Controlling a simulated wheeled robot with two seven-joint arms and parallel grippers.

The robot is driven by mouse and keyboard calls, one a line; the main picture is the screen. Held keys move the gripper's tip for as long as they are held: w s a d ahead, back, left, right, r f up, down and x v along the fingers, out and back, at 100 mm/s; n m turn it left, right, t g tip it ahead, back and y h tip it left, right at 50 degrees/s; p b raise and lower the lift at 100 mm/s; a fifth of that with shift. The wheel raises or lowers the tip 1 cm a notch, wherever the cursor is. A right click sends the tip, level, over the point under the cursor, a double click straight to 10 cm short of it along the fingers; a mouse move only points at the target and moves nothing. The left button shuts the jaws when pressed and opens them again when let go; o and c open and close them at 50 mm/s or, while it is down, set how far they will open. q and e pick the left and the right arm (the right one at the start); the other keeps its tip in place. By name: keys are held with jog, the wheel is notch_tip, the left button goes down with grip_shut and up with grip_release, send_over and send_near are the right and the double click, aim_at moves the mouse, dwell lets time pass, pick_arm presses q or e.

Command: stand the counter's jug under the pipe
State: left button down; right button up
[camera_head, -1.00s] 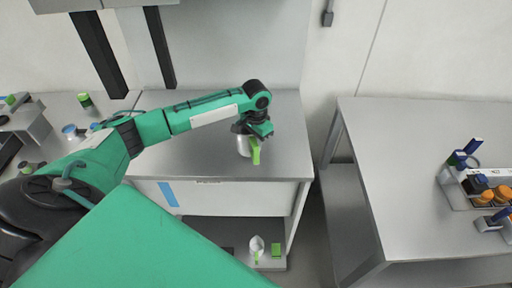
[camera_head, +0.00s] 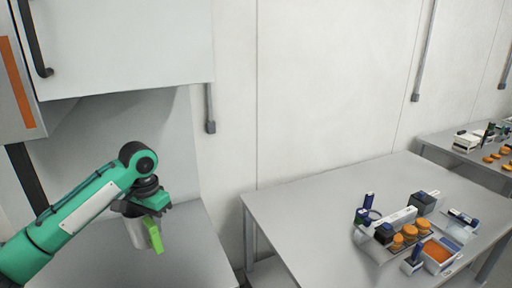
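A silvery jug (camera_head: 135,232) with a bright green handle (camera_head: 154,236) hangs under my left gripper (camera_head: 148,208), over the grey counter (camera_head: 190,262) at the lower left. The gripper's fingers are around the jug's upper part and look shut on it. The jug looks nearly upright. Whether its base touches the counter is hard to tell. My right gripper is not in view. No pipe can be made out in this view.
A grey table (camera_head: 300,220) stands to the right, across a gap from the counter. It bears a tray (camera_head: 378,250) with orange-lidded jars (camera_head: 409,231) and a blue-and-orange box (camera_head: 437,251). A wall cabinet (camera_head: 125,45) overhangs the counter. The table's left part is bare.

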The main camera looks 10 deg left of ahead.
pick_arm(q)
jog(key=s+d+f+n, duration=0.3)
jog(key=s+d+f, duration=0.8)
jog(key=s, duration=0.3)
jog(key=shift+d, duration=0.8)
